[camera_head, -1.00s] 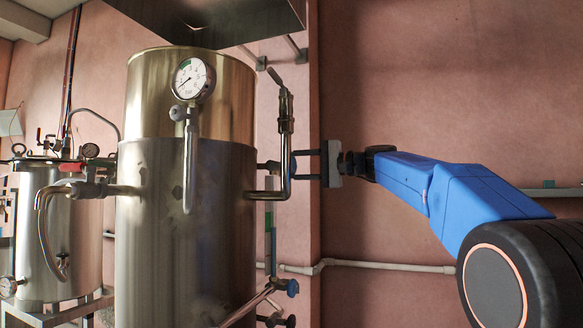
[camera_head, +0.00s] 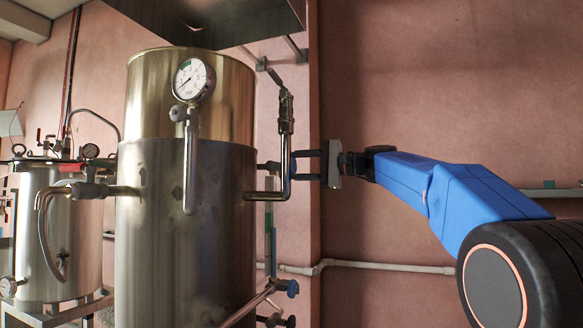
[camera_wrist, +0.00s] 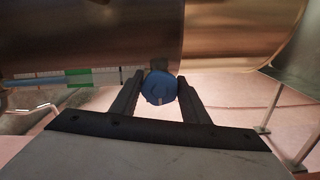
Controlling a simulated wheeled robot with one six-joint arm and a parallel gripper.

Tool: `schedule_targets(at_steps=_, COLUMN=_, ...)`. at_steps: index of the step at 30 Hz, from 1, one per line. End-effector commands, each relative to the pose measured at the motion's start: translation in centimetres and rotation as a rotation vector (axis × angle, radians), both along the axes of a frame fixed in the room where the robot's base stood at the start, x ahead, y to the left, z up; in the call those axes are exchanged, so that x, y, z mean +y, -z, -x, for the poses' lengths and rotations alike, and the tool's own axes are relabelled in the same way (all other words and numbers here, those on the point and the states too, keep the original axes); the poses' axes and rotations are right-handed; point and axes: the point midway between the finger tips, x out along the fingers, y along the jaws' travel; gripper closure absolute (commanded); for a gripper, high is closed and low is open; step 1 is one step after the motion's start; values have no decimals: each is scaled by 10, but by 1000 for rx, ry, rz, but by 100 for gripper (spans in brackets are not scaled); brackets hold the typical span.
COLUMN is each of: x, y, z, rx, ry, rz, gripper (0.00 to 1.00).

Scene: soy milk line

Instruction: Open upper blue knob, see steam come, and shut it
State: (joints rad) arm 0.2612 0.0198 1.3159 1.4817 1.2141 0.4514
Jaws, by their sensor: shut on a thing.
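The upper blue knob (camera_wrist: 160,88) shows in the wrist view between the two fingers of my gripper (camera_wrist: 159,90). The fingers are shut on it from both sides. In the head view my gripper (camera_head: 300,166) reaches in from the right, beside the tall steel boiler (camera_head: 180,240), behind a bent pipe (camera_head: 287,160) that partly hides its fingertips. The knob is mostly hidden there. I see no steam in either view. A round pressure gauge (camera_head: 193,80) sits on the boiler's upper front.
A lower blue knob (camera_head: 291,288) is below my gripper on the boiler's right side. A smaller steel tank (camera_head: 60,235) stands at the left. A pale pipe (camera_head: 390,267) runs along the pink wall. The space right of the boiler holds my arm.

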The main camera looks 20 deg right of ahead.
Motion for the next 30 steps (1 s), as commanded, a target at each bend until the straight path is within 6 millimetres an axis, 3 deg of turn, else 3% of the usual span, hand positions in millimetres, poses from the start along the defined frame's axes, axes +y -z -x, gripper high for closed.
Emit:
schedule_targets(at_steps=1, x=-1, y=1, z=-1, rx=3, ry=1, rz=1, gripper=54)
schedule_targets(at_steps=3, x=-1, y=1, z=-1, rx=2, ry=1, rz=0, gripper=41)
schedule_targets(at_steps=16, x=-7, y=0, z=4, rx=0, ry=1, rz=0, gripper=41)
schedule_targets(at_steps=30, x=-68, y=0, z=48, rx=0, ry=4, rz=0, gripper=41)
